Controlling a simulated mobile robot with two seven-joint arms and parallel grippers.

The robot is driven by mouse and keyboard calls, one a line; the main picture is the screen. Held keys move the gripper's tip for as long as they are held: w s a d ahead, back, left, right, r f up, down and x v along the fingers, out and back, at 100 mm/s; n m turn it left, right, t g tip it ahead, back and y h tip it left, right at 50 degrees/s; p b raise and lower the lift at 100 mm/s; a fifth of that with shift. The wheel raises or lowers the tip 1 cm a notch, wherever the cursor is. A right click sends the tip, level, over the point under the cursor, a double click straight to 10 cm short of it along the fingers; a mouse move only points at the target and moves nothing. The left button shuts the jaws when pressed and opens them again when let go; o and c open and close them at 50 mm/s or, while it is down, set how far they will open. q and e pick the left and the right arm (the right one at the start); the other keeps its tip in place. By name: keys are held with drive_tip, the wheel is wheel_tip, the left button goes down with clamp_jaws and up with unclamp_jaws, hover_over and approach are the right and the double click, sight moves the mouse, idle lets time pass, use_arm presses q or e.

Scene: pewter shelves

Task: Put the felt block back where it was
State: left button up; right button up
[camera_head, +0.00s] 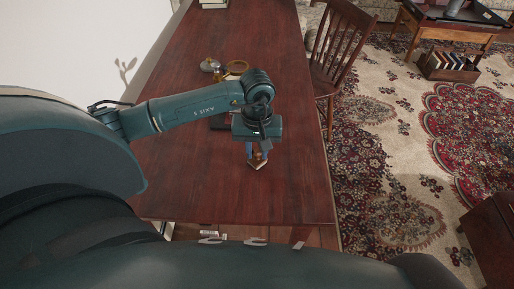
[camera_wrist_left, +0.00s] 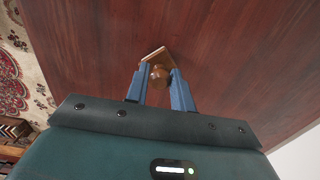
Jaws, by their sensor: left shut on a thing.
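The felt block (camera_head: 258,163) is a small brown and tan piece with a rounded knob on a flat, squarish base. It shows below my left gripper (camera_head: 257,152) over the near part of the red-brown wooden table (camera_head: 200,175). In the left wrist view, the two blue fingers (camera_wrist_left: 162,75) are shut on the knob, and the block's base (camera_wrist_left: 156,55) sticks out past the fingertips. I cannot tell whether the base touches the tabletop. The gripper hides part of the block in the head view. My right gripper is in neither view.
A silvery round object (camera_head: 209,64) and a brass-coloured ring-like object (camera_head: 237,67) stand farther back on the table. A wooden chair (camera_head: 341,45) stands at the table's right side. The table's near right is clear.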

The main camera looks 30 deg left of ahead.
sight(257, 151)
use_arm(q)
drive_tip(key=shift+f+b, duration=0.25)
drive_tip(key=shift+b, duration=0.05)
drive_tip(key=o, duration=1)
drive_tip(key=shift+r, duration=0.1)
drive_tip(key=shift+c, duration=0.2)
wheel_tip(257, 151, up, 12)
drive_tip(key=shift+r, duration=0.2)
drive_tip(key=shift+f, duration=0.1)
